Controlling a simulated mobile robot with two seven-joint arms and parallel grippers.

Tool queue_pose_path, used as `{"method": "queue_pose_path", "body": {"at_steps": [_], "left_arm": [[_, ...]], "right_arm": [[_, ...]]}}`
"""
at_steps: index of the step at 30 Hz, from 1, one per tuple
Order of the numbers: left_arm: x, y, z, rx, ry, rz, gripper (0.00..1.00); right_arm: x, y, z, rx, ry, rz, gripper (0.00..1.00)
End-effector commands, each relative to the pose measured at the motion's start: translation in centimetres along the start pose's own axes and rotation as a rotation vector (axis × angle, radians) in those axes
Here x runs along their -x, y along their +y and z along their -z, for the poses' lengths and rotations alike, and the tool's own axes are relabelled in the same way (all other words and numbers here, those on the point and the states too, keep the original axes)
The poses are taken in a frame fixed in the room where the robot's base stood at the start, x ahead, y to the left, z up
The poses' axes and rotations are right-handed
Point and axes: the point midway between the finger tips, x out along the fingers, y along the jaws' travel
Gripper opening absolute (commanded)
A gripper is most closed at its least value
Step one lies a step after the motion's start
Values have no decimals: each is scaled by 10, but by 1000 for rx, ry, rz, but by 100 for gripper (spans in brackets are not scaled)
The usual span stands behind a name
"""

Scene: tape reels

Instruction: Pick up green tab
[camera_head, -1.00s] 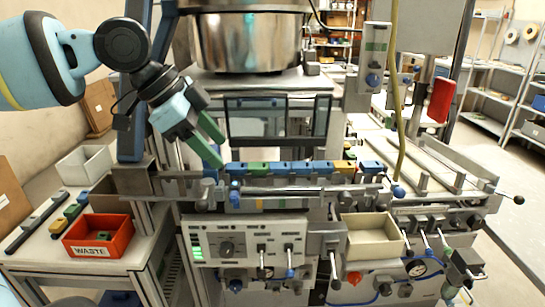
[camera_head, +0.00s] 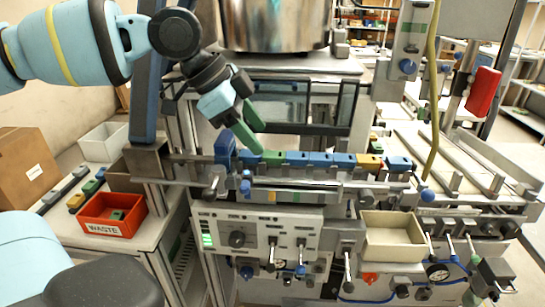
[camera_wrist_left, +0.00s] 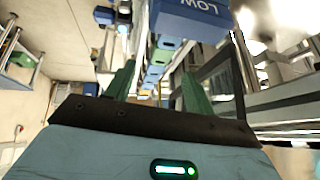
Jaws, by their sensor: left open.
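The green tab (camera_head: 273,158) sits in a row of coloured tabs along the machine's front rail, between blue tabs. My left gripper (camera_head: 261,140) has green fingers that angle down to the row, with the tips just above and beside the green tab. It is open and nothing is seen held in it; I cannot tell whether a tip touches a tab. In the left wrist view the open fingers (camera_wrist_left: 157,72) frame part of the row, and a green tab (camera_wrist_left: 165,42) shows beyond them. My right gripper is not in view.
A blue block (camera_head: 225,147) stands at the row's left end; a yellow tab (camera_head: 369,161) is toward the right. A red WASTE bin (camera_head: 112,229) with a green piece stands on the left table. A cream tray (camera_head: 393,240) hangs at the front. A steel pot (camera_head: 275,25) is behind.

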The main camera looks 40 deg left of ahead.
Motion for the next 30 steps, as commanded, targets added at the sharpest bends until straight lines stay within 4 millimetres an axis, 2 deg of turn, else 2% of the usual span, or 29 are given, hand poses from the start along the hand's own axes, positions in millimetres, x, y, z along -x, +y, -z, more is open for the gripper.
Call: {"method": "queue_pose_path", "body": {"at_steps": [9,19,30], "left_arm": [[-42,-2,-3,0,-4,-3,54],[-48,-3,-2,0,0,0,54],[-48,-3,-2,0,0,0,7]], "right_arm": [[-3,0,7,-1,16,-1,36],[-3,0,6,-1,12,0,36],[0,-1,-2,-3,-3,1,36]]}}
